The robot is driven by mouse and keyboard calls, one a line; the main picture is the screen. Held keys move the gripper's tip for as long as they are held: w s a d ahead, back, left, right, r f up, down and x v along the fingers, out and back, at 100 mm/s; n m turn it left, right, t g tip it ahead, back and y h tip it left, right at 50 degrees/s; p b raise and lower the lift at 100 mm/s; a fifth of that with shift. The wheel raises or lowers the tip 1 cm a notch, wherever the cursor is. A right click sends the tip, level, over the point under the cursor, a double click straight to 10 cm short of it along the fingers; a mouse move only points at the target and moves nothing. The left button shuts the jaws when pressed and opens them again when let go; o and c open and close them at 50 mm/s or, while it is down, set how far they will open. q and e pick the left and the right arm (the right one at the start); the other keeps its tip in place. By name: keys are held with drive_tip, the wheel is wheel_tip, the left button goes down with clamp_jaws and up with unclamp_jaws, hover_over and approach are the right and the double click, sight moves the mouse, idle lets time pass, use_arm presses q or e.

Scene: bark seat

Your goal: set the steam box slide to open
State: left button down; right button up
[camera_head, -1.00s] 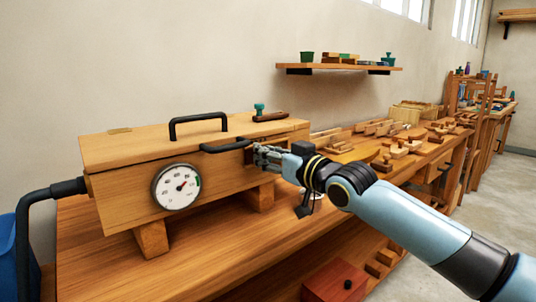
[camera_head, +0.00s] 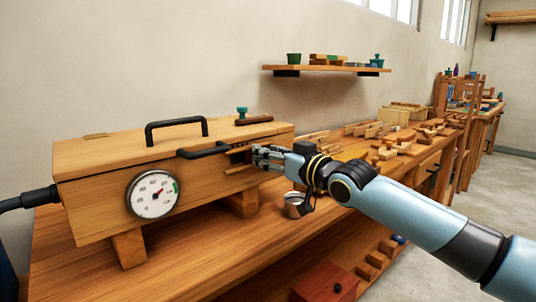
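The wooden steam box (camera_head: 95,205) stands on blocks on the bench at the left, with a black lid handle (camera_head: 176,124) and a round dial gauge (camera_head: 153,194). A black bar handle (camera_head: 204,151) runs along its upper front edge. A small dark slide fitting (camera_head: 238,157) sits on the front near the right end. My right gripper (camera_head: 256,157) is at this fitting, its fingertips touching or very close to it. The fingers hide part of the fitting, so I cannot tell whether they grip it. My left gripper is out of view.
A small metal cup (camera_head: 297,204) stands on the bench below my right wrist. Wooden pieces (camera_head: 390,150) cover the bench farther right. A red box (camera_head: 325,283) lies on the lower shelf. A wall shelf (camera_head: 325,68) hangs behind. The bench front left (camera_head: 150,280) is clear.

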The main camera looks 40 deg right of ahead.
drive_tip(key=shift+a, duration=0.1)
drive_tip(key=shift+s, duration=0.1)
drive_tip(key=s+d, duration=0.1)
drive_tip(key=s, duration=1)
drive_tip(key=shift+s, duration=0.4)
idle(0.6)
